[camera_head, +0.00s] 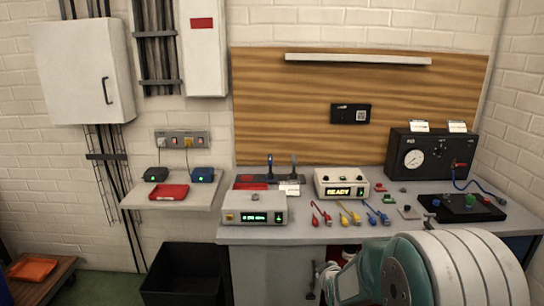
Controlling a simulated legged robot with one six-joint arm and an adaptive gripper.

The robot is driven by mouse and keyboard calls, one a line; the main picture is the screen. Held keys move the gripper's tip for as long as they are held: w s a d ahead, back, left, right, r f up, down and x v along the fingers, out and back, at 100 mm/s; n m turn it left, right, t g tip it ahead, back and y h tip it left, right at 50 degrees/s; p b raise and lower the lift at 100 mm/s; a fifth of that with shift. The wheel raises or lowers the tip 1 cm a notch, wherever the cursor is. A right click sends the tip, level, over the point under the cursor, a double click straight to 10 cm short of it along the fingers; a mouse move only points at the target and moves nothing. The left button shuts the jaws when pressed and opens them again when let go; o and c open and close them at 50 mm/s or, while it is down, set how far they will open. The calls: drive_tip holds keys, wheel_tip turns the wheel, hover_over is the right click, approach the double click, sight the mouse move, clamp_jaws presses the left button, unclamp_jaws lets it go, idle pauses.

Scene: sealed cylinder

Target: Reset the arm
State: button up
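My arm, teal and white, fills the bottom right of the head view in front of the bench. A small dark part at its left end (314,281) may be my gripper. Its fingers cannot be made out, so I cannot tell whether it is open or shut. I see nothing clearly held there. The rest of the arm runs out of the picture at the bottom right, and it hides part of the bench front.
A grey bench (300,234) carries a box reading READY (342,184), another lit box (254,208), coloured leads (350,212) and a black gauge case (430,154). A black bin (182,275) stands below.

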drive_tip(key=s+r+m+g, duration=0.3)
drive_tip(key=s+r+m, duration=0.1)
drive_tip(key=s+r, duration=0.85)
drive_tip(key=s+r+m+g, duration=0.2)
drive_tip(key=s+r+m, duration=0.1)
drive_tip(key=s, duration=1.7)
drive_tip(key=shift+s+d+m+g, duration=0.3)
drive_tip(key=shift+m+g, duration=0.1)
drive_tip(key=shift+m, duration=0.4)
